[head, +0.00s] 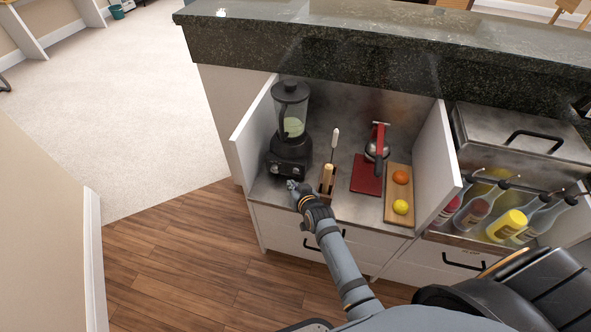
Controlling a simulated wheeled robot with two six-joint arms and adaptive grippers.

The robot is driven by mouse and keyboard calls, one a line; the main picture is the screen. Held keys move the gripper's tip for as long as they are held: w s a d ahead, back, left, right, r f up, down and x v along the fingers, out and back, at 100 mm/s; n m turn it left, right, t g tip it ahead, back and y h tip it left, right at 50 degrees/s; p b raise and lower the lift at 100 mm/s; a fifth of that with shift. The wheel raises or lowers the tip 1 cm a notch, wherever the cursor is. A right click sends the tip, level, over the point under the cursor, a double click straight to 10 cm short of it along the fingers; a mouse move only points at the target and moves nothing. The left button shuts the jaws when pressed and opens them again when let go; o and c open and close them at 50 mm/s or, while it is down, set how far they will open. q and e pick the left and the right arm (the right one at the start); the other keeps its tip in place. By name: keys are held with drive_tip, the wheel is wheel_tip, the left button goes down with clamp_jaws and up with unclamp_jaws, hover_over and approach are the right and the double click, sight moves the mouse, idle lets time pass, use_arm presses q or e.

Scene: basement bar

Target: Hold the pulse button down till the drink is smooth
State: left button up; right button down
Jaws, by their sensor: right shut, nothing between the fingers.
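A black blender (289,150) stands at the left of the counter recess. Its clear jar (292,112) holds a pale green drink and has a dark lid on top. Small light controls show low on the front of its base, but I cannot make out which is the pulse button. My right gripper (292,185) is shut and empty, its tips just in front of the base at its lower edge. I cannot tell whether they touch it. My left gripper is not in view.
Right of the blender stand a wooden holder (327,179) with a utensil, a red-handled press (378,145) by a red mat (367,178), and a board (397,178) with an orange and a lemon. White side panels bound the recess; bottles (508,225) stand further right.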

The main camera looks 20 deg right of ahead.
drive_tip(key=shift+s+a+r+p, duration=0.15)
drive_tip(key=shift+s+a+p, duration=0.55)
drive_tip(key=shift+s, duration=0.35)
drive_tip(key=shift+s+a, duration=0.15)
drive_tip(key=shift+s, duration=0.05)
